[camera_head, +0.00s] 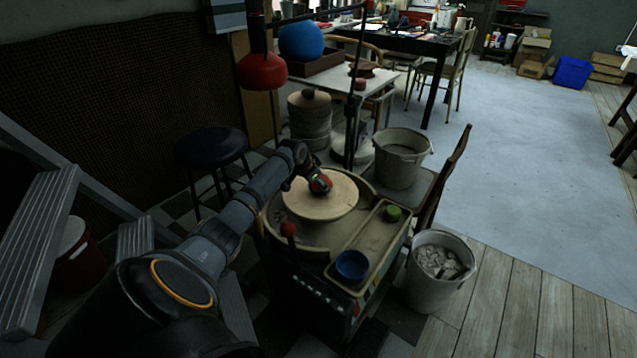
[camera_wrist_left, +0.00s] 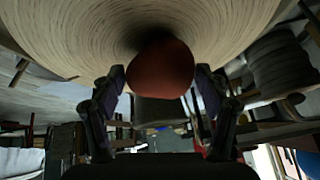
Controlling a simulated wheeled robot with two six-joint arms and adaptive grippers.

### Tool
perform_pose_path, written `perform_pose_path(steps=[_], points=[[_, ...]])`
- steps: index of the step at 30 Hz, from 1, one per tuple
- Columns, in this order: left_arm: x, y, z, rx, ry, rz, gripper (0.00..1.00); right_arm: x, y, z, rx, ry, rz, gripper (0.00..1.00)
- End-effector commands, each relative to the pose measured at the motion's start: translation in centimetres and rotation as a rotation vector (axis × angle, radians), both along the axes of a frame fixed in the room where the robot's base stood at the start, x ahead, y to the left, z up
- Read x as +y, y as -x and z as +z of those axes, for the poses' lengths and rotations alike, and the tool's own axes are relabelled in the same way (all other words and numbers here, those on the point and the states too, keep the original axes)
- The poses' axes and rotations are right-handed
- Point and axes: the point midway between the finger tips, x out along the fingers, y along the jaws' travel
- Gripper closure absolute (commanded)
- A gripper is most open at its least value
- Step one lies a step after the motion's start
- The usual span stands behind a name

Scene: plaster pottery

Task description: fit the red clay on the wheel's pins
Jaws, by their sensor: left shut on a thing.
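The red clay (camera_wrist_left: 160,70) is a rounded lump between the two fingers of my left gripper (camera_wrist_left: 160,80), which is shut on it. In the head view the red clay (camera_head: 320,184) shows at the end of my left arm, over the middle of the pale round wheel (camera_head: 338,205). In the left wrist view the wheel (camera_wrist_left: 235,30) fills the top, close to the clay, with a dark shadow beside it. I cannot tell whether the clay touches the wheel. No pins are visible. My right gripper is not in view.
The wheel's basin holds a green round item (camera_head: 393,213) and a blue bowl (camera_head: 352,265) on its right ledge. A red-knobbed lever (camera_head: 288,229) stands at its front left. A grey bucket (camera_head: 401,160) stands behind, and another bucket (camera_head: 437,285) is at the right.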

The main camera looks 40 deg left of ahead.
Motion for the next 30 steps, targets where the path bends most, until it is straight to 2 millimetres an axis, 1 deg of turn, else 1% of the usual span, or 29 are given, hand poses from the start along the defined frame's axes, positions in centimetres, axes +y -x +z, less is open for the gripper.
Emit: perform_pose_path(steps=[1,30], points=[[0.0,-0.1,0.2,-0.005,-0.002,-0.001,0.89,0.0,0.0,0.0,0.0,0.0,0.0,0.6],[0.0,-0.1,-1.1,-0.005,-0.002,-0.001,0.89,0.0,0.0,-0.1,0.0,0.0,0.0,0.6]])
